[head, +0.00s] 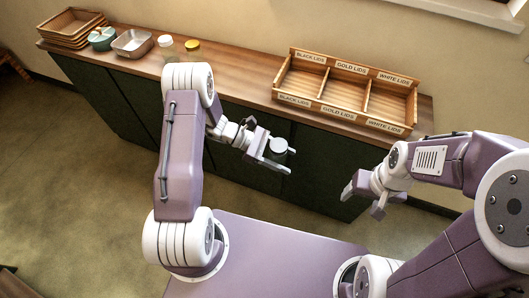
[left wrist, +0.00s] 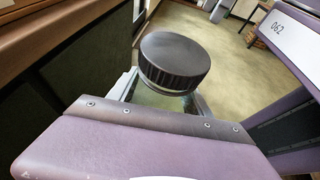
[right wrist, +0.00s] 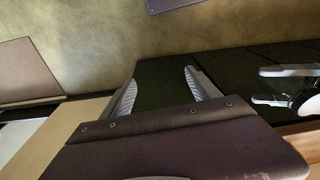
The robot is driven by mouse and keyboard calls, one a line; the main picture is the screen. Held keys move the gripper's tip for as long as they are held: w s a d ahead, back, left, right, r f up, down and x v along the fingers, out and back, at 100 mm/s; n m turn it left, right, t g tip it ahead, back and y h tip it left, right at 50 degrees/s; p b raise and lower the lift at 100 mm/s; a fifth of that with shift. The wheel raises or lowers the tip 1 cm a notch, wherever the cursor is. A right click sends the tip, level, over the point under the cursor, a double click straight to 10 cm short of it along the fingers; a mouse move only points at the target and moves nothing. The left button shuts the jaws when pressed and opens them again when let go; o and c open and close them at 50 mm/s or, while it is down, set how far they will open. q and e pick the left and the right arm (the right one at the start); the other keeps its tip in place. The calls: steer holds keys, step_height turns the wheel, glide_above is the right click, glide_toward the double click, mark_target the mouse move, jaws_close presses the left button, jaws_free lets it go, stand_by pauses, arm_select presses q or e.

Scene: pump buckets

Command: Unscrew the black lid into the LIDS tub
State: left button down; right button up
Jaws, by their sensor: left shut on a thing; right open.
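My left gripper (head: 277,156) is shut on a clear jar with a black lid (head: 279,145), held in the air in front of the counter. In the left wrist view the black ribbed lid (left wrist: 174,60) sits on the jar (left wrist: 160,100), whose glass shows between the fingers. My right gripper (head: 364,196) is open and empty, to the right of the jar and apart from it; its spread fingers show in the right wrist view (right wrist: 160,92). The wooden lids tub (head: 345,121) stands on the counter. Its left compartment is labelled BLACK LIDS (head: 294,100) and looks empty.
The tub's other compartments are labelled gold and white lids. Further left on the counter (head: 245,73) stand a gold-lidded jar (head: 193,48), a white-lidded jar (head: 165,45), a metal pan (head: 132,42), a teal container (head: 102,39) and stacked wooden trays (head: 72,27). Counter between jars and tub is clear.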

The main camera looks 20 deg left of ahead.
steer(key=shift+s+m+g, duration=0.3)
steer(key=shift+s+m, duration=0.3)
steer(key=shift+s, duration=0.05)
steer(key=shift+c, duration=0.3)
steer(key=w+r+m, duration=0.3)
steer(key=w+r, duration=0.1)
step_height(320, 180, up, 6)
steer(key=n, duration=0.3)
glide_above(282, 145)
steer(key=shift+w+d+r+g, duration=0.1)
steer(key=shift+w+d+g, duration=0.1)
steer(key=shift+d+g, duration=0.1)
steer(key=shift+s+a, duration=0.25)
steer(key=shift+a, duration=0.05)
step_height(282, 145, down, 8)
steer(key=shift+f, duration=0.1)
